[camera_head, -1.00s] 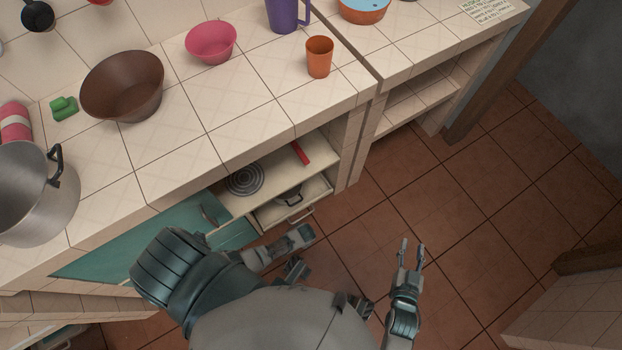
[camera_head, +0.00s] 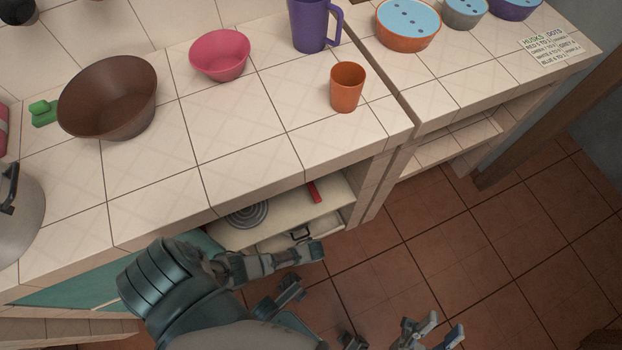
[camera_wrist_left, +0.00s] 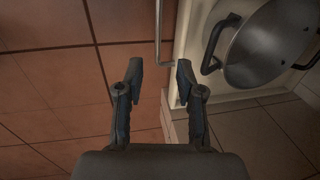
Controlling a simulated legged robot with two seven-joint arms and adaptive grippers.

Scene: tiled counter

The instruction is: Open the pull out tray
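The pull-out tray (camera_head: 272,243) is a cream tray low under the counter, partly hidden by my left arm in the head view. A pot with a dark handle lies in it. In the left wrist view, the tray's pale edge (camera_wrist_left: 183,30) and thin metal bar handle (camera_wrist_left: 158,35) show, with the grey lidded pot (camera_wrist_left: 270,50) to the right. My left gripper (camera_wrist_left: 160,75) is open and empty, the handle's lower end just beyond the gap between its fingertips. My right gripper (camera_head: 442,330) is open and empty over the floor at the bottom of the head view.
Above the tray, a shelf holds a spiral burner (camera_head: 248,213) and a red item (camera_head: 314,192). The countertop carries a brown bowl (camera_head: 110,98), pink bowl (camera_head: 220,55), orange cup (camera_head: 347,88) and purple mug (camera_head: 310,25). The tiled floor on the right is clear.

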